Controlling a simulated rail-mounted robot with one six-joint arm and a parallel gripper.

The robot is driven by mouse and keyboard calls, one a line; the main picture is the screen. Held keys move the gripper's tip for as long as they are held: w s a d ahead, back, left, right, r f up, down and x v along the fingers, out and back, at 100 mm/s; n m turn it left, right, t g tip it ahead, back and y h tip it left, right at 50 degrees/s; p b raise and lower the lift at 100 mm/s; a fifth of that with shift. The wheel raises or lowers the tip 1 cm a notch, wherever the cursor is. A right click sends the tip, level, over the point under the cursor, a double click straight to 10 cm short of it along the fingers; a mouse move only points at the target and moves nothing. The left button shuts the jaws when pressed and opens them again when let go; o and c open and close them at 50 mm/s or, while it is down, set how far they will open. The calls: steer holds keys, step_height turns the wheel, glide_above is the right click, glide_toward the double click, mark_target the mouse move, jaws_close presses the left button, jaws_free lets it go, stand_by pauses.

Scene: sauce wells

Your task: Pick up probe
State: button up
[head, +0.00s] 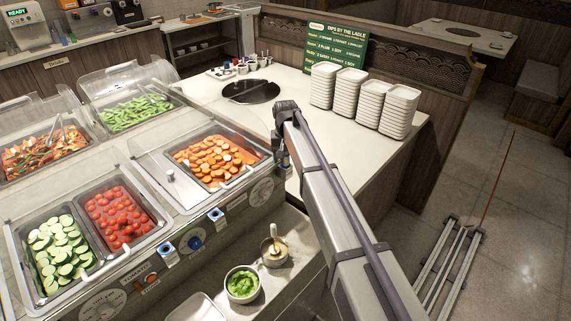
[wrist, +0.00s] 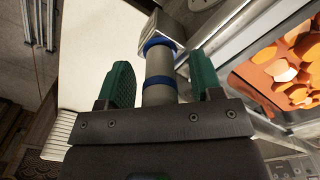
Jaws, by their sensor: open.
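A grey cylinder with blue bands, which looks like the probe (wrist: 160,68), shows in the wrist view, with a blocky metal part at its far end. My gripper (wrist: 163,82) is open. One green finger stands on each side of the cylinder, with a narrow gap visible at both sides, so the cylinder lies between them and is not clamped. Its near end is hidden behind the dark gripper body. In the head view my gripper (head: 282,158) is at the right corner of the food station, and my arm hides most of this spot.
The food station (head: 190,220) with pans and clear covers lies left of my gripper. Stacks of white plates (head: 362,92) stand on the counter to the right. A bowl of green food (head: 241,284) and a small pot (head: 273,251) sit on the lower ledge.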

steer(key=shift+r, duration=0.1)
steer(key=c, duration=1)
step_height(320, 180, up, 10)
steer(key=p, duration=1)
steer(key=shift+r, duration=0.2)
steer(key=shift+f, duration=0.2)
